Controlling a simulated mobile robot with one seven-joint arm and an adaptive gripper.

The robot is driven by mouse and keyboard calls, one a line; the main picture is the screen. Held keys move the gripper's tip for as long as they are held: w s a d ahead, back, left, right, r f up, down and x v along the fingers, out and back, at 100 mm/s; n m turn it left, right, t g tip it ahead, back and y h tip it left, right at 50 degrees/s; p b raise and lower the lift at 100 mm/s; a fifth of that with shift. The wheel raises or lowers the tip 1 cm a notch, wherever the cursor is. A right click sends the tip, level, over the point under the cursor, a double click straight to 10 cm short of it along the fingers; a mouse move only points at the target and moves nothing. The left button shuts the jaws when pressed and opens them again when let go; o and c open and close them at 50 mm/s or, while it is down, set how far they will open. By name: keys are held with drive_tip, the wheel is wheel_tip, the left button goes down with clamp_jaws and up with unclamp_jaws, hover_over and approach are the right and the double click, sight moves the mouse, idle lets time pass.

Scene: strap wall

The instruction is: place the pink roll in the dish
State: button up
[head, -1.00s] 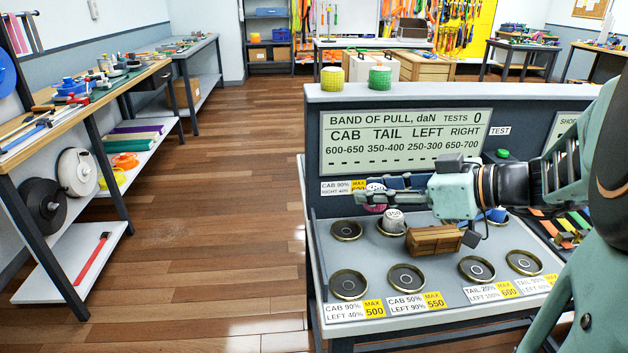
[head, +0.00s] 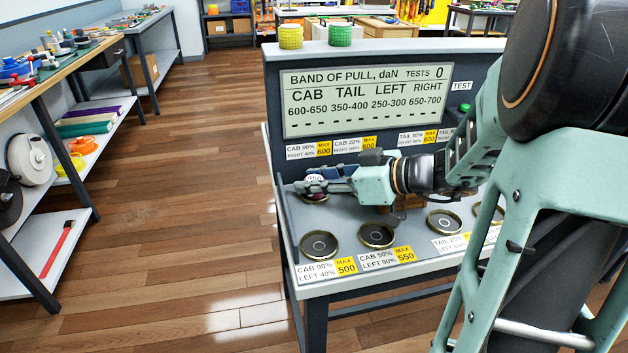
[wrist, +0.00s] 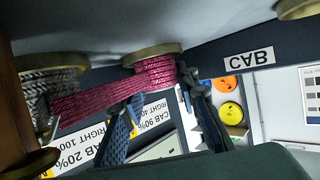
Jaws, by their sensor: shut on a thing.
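The pink roll (head: 316,199) is held by my gripper (head: 308,185) at the back left dish of the grey bench, mostly hidden behind the fingers. In the wrist view, which looks upside down, the pink roll (wrist: 155,72) is between my fingers, against or just over a brass-rimmed dish (wrist: 150,52); I cannot tell whether it rests there. A pink strip runs from it towards a grey woven roll (wrist: 38,82) at the left. My gripper is shut on the pink roll.
Front dishes (head: 319,245) and (head: 376,234) stand empty with label cards in front. The display panel (head: 370,100) rises behind the dishes. A yellow roll (head: 290,36) and a green roll (head: 340,35) stand on its top ledge. My arm hides the bench's right part.

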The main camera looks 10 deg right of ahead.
drive_tip(key=shift+f+b, duration=0.15)
drive_tip(key=shift+b, duration=0.15)
drive_tip(key=o, duration=0.9)
drive_tip(key=shift+r, duration=0.2)
drive_tip(key=shift+d+r+p, duration=0.15)
drive_tip(key=shift+p, duration=0.3)
drive_tip(key=v, duration=1.1)
drive_tip(key=shift+s+d+p, duration=0.25)
drive_tip(key=shift+s+p, duration=0.1)
drive_tip(key=shift+p, duration=0.05)
